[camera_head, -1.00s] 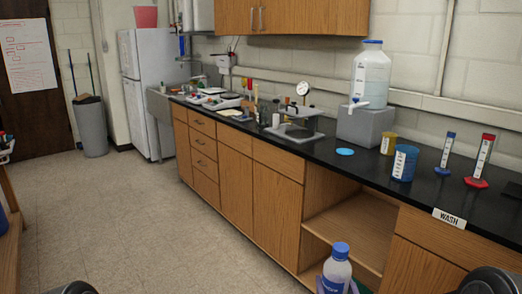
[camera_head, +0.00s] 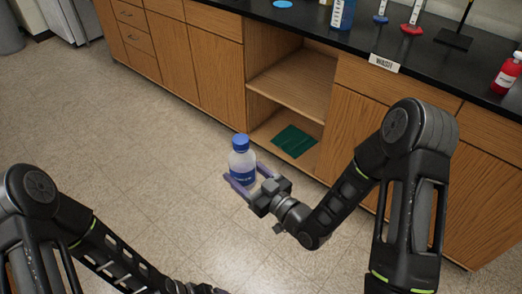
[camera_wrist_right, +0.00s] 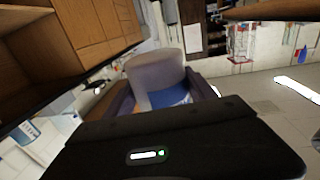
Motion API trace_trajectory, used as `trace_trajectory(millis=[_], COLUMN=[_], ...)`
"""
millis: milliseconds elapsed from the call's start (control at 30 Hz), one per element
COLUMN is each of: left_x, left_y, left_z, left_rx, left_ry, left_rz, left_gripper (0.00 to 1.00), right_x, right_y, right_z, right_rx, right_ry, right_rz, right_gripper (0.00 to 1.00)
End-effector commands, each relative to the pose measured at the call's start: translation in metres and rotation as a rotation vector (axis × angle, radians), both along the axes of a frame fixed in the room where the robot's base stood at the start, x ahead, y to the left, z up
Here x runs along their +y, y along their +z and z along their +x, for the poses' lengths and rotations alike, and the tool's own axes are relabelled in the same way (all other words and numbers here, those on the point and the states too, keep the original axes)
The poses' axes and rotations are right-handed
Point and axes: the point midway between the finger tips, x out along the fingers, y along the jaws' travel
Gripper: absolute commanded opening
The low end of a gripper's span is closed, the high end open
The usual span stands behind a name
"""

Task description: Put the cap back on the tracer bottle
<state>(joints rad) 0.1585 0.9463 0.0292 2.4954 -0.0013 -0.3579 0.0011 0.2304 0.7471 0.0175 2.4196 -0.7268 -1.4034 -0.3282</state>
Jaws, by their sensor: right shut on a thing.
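A clear-white bottle (camera_head: 241,166) with a blue label and a blue cap (camera_head: 240,143) on its top stands upright between the purple fingers of my right gripper (camera_head: 240,181). The right gripper is shut on the bottle, held in front of the open cabinet. In the right wrist view the pale bottle (camera_wrist_right: 156,72) and its blue label (camera_wrist_right: 168,96) show between the fingers; its cap is not clear there. My left arm enters from the left and reaches the bottom edge; its gripper fingers are out of view.
The open cabinet (camera_head: 290,81) has a middle shelf and a green sheet (camera_head: 295,141) on its floor. The black counter (camera_head: 350,40) holds a blue container (camera_head: 342,14), a light blue disc (camera_head: 282,4), a WASTE label (camera_head: 384,63) and a red bottle (camera_head: 507,74). The floor is clear.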

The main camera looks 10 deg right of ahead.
Motion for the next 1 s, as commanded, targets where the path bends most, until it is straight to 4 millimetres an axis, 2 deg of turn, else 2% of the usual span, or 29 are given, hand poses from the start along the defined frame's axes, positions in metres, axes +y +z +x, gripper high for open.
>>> trace_trajectory(millis=[133,300,567,733,1000], left_x=[0.000,0.000,0.000,0.000,0.000], left_y=[0.000,0.000,0.000,0.000,0.000], left_z=[0.000,0.000,0.000,0.000,0.000], left_rx=[0.000,0.000,0.000,0.000,0.000], left_ry=[0.000,0.000,0.000,0.000,0.000], left_rz=[0.000,0.000,0.000,0.000,0.000], left_gripper=[0.89,0.89,0.89,1.00,1.00], right_x=[0.023,0.034,0.035,0.035,0.035], right_y=[-0.010,-0.014,-0.015,-0.016,-0.015], right_z=[-0.015,-0.023,-0.024,-0.024,-0.024], right_rx=[0.000,-0.002,-0.002,0.000,-0.001], right_ry=[0.101,0.155,0.162,0.161,0.160], right_rz=[0.002,0.000,0.000,0.000,0.000], right_gripper=[0.00,0.00,0.00,0.00,0.00])
